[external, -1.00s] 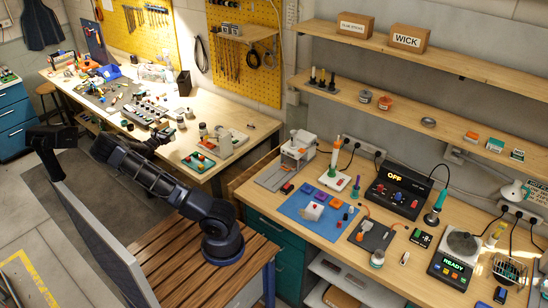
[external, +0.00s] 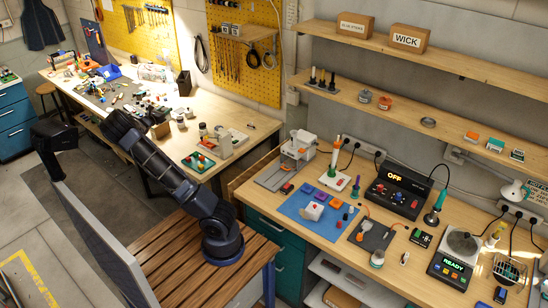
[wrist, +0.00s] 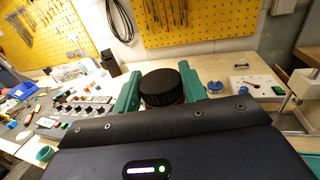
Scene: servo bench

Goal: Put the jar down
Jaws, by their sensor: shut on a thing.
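The jar (wrist: 163,84) shows in the wrist view as a round, ribbed black lid with a thin reddish edge below it. My gripper (wrist: 160,90) has its two teal fingers closed on either side of the jar. Most of the jar's body is hidden behind the lid and my gripper's dark housing. I cannot tell whether its base touches the bench. In the external view my arm reaches over to the back-left wooden bench (external: 225,165), and its links mostly hide my gripper there.
In the wrist view a row of small grey blocks (wrist: 88,106) lies left of the jar. A white board (wrist: 256,86) with small parts lies to the right, with a blue knob-like part (wrist: 215,86) nearer the jar. A dark holder (wrist: 110,62) stands behind.

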